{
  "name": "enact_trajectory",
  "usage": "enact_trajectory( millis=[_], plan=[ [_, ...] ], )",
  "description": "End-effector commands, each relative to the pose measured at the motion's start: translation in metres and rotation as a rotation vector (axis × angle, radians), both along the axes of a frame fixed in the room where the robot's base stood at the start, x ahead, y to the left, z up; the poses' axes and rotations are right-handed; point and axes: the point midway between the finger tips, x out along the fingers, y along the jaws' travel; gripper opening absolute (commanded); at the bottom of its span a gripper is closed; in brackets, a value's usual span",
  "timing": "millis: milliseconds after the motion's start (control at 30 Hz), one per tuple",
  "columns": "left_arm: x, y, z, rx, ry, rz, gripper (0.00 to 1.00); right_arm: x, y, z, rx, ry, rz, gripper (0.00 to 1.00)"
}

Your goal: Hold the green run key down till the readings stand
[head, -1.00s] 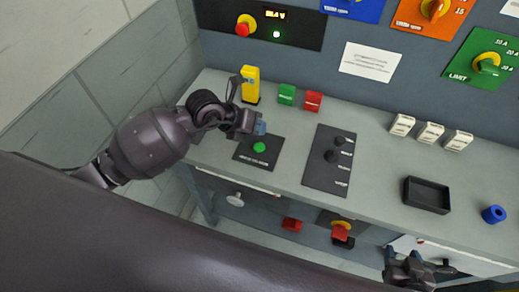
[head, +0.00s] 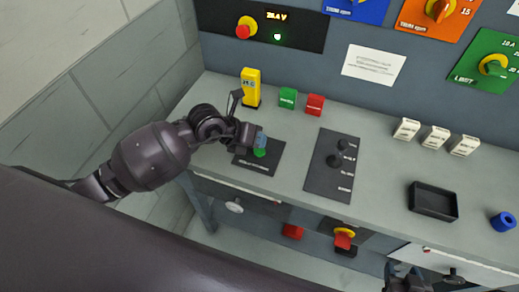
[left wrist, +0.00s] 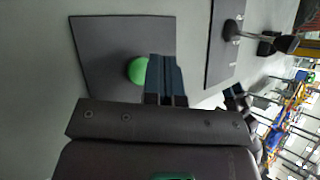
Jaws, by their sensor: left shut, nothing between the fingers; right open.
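The green run key (head: 260,153) is a round green button on a dark plate (head: 245,164) on the bench; the left wrist view also shows it (left wrist: 137,70). My left gripper (head: 262,141) is shut and empty, its blue-grey fingertips at the key and covering part of it. In the left wrist view the fingertips (left wrist: 165,75) overlap the key's right edge. I cannot tell whether they touch or press it. A lit display (head: 277,15) on the back panel shows a small reading in volts. My right gripper (head: 405,278) is open at the bottom edge, partly cut off.
A yellow block (head: 251,88), a green block (head: 288,98) and a red block (head: 315,105) stand behind the key. A plate with dark levers (head: 333,162) is to its right. Farther right are white blocks (head: 435,138), a black tray (head: 433,202) and a blue ring (head: 503,221).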

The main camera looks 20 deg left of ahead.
Motion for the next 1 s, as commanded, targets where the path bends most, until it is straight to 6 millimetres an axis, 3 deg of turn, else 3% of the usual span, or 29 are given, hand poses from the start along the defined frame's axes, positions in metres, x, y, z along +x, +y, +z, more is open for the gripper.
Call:
enact_trajectory(
  millis=[433, 1000],
  plan=[
    [0.0, 0.0, 0.0, 0.0, 0.0, 0.0, 0.0, 0.009, 0.002, 0.006, 0.001, -0.02, 0.005, 0.53],
    [0.0, 0.0, 0.0, 0.0, 0.0, 0.0, 0.0, -0.001, 0.0, 0.001, 0.0, 0.001, -0.001, 0.53]
  ],
)
